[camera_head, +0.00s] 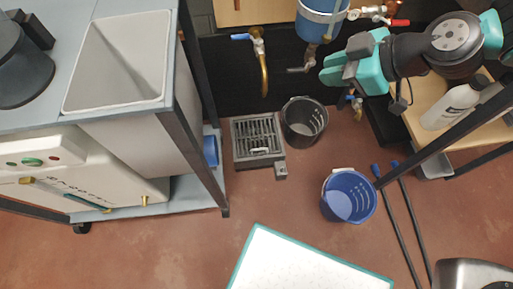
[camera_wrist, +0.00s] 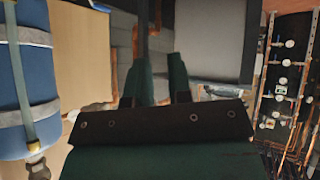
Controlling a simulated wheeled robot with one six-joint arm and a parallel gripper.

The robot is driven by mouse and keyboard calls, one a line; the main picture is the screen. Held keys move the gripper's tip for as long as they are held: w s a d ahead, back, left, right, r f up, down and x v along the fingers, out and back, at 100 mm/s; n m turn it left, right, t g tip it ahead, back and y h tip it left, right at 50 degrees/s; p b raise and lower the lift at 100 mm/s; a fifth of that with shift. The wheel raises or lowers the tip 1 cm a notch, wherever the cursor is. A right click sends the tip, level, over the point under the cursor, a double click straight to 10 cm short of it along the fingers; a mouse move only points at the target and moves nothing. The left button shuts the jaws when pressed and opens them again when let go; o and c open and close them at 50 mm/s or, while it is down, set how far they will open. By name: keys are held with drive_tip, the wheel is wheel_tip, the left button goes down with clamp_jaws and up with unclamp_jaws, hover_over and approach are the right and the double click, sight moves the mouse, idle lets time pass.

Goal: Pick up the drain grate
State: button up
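The drain grate (camera_head: 256,132) is a grey slotted metal grate with a small handle near its front edge. It lies in a square grey frame (camera_head: 238,160) on the reddish floor, in the middle of the head view. My gripper (camera_head: 335,72) is teal and raised well above the floor, up and to the right of the grate, apart from it. In the wrist view two dark green fingers (camera_wrist: 162,85) stand apart with nothing held between them. I cannot make out the grate in the wrist view.
A black bucket (camera_head: 304,122) stands just right of the grate and a blue bucket (camera_head: 349,196) farther right. A sink bench (camera_head: 190,80) is on the left. A blue tank (camera_head: 321,18) with taps hangs behind. Floor in front of the grate is clear up to a white board (camera_head: 300,264).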

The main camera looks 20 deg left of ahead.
drive_tip(key=w+a+f+n+t+y+b, duration=0.15)
drive_tip(key=f+b, duration=0.35)
drive_tip(key=f, duration=0.8)
drive_tip(key=a+f+n+b, duration=0.3)
drive_tip(key=f+b, duration=0.3)
drive_tip(key=f, duration=0.7)
drive_tip(key=n+t+b, duration=0.3)
drive_tip(key=t+b, duration=0.1)
drive_tip(key=b, duration=0.7)
approach(261, 149)
drive_tip(key=shift+n+g+h, duration=0.25)
drive_tip(key=shift+h, duration=0.2)
drive_tip(key=b+x, duration=0.9)
drive_tip(key=b, duration=0.1)
drive_tip(key=shift+w+a+f, duration=0.1)
drive_tip(key=shift+a+f, duration=0.05)
drive_tip(key=shift+a, duration=0.15)
drive_tip(key=shift+w+a, duration=0.3)
drive_tip(key=shift+a, duration=0.1)
clamp_jaws()
